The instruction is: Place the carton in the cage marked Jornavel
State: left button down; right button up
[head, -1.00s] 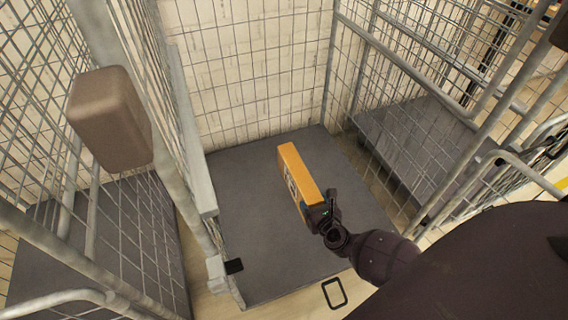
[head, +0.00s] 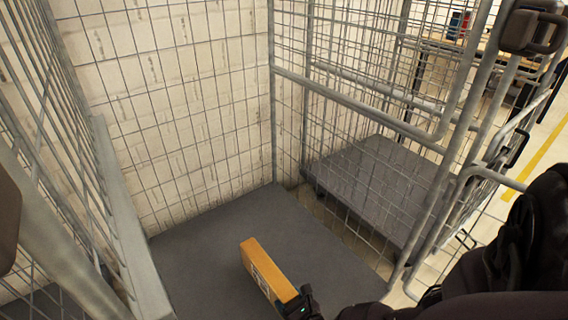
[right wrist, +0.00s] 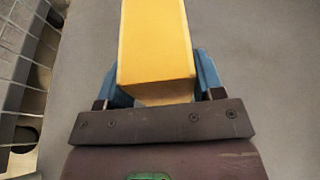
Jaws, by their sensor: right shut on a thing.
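The carton (head: 262,268) is a narrow orange-yellow box with a printed label on its side. My right gripper (head: 298,300) is shut on its near end. In the right wrist view the carton (right wrist: 155,45) sits between the two blue fingers of the gripper (right wrist: 160,85). The carton is inside the wire cage, over its grey floor (head: 200,250); I cannot tell whether it touches the floor. No marking that names the cage can be read. My left gripper is not in view.
Mesh walls stand at the left (head: 70,150), back (head: 180,100) and right (head: 350,100) of the cage. Another cage with a grey floor (head: 375,185) stands to the right. A shelf with small items (head: 458,25) is at the far upper right. Floor around the carton is clear.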

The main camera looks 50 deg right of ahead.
jog(key=shift+f, duration=0.45)
notch_tip(320, 180, down, 3)
jog(key=shift+f+b, duration=0.1)
jog(key=shift+b, duration=0.95)
jog(key=shift+f, duration=0.2)
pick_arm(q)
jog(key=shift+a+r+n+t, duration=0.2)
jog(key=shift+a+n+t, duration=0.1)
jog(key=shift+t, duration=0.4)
pick_arm(e)
jog(key=shift+w+r, duration=0.1)
jog(key=shift+w, duration=0.05)
jog(key=o, duration=1.2)
jog(key=shift+o, duration=0.2)
